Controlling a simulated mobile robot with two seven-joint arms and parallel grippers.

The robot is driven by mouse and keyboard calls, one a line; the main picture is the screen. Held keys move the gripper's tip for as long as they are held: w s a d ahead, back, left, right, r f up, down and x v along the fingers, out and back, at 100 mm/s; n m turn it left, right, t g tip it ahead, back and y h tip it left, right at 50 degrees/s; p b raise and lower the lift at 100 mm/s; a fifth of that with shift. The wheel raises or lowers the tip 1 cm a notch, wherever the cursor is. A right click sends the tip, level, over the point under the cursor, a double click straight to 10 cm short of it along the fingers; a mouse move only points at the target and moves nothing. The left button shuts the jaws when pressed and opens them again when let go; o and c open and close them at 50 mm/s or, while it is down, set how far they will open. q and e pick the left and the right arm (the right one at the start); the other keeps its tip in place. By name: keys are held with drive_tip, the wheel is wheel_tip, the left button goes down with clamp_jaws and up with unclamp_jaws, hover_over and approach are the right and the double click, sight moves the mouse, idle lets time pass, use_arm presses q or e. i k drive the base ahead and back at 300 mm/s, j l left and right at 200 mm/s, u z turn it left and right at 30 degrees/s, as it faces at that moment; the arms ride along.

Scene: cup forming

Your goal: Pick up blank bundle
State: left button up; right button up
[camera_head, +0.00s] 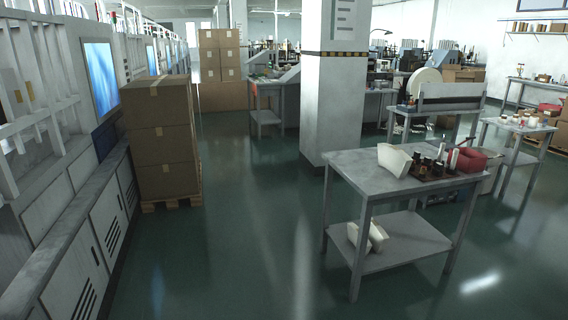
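A white, curved piece (393,160) that may be a blank bundle rests on the top of a grey metal table (350,168) at the right. Two more pale, similar-looking pieces (376,236) lean on the table's lower shelf (412,245). I cannot tell for sure which of these is the blank bundle. Neither of my grippers shows in this view, and nothing is seen held.
Stacked cardboard boxes (161,140) stand on a pallet by white machine cabinets (85,230) at the left. A white pillar (330,100) rises behind the table. A red object (470,160) shares the tabletop. The green floor (240,220) between is clear.

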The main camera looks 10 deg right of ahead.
sight(390, 157)
drive_tip(key=i+l+z, duration=0.1)
drive_tip(key=i+z, duration=0.35)
drive_tip(key=i+j+z, duration=0.1)
drive_tip(key=i+z, duration=0.3)
drive_tip(key=i, duration=0.3)
drive_tip(key=i+l+u, duration=0.2)
drive_tip(key=i+l, duration=0.55)
drive_tip(key=i, duration=0.15)
drive_tip(key=i+l+u, duration=0.2)
drive_tip(key=l+u, duration=0.15)
drive_tip(key=i+l+u, duration=0.15)
drive_tip(key=l+u, duration=0.2)
